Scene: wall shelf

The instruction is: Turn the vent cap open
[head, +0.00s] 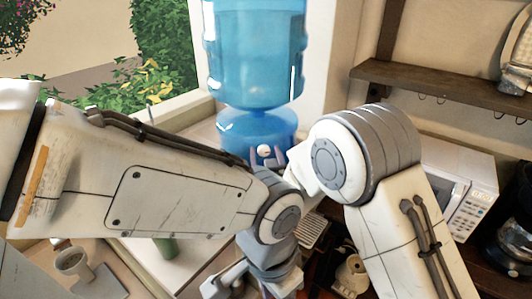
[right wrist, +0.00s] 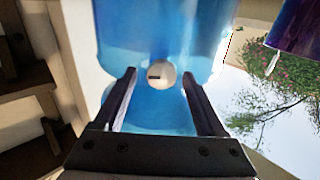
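The vent cap (head: 264,150) is a small round white knob on the lower front of a blue water bottle (head: 256,50). In the right wrist view the cap (right wrist: 162,75) shows a short dark mark left of its middle. My right gripper (head: 267,156) is at the bottle's front. Its two dark fingers stand apart on either side of the cap in the right wrist view (right wrist: 160,88), with gaps on both sides, so it is open and empty. My left gripper (head: 250,284) hangs low in front of the counter; its fingertips are not clear.
A window with plants stands behind on the left. A wooden shelf (head: 455,92) and a white microwave (head: 468,205) are on the right. A cup (head: 73,262) and a green object (head: 166,247) stand lower left. Both my arms crowd the middle.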

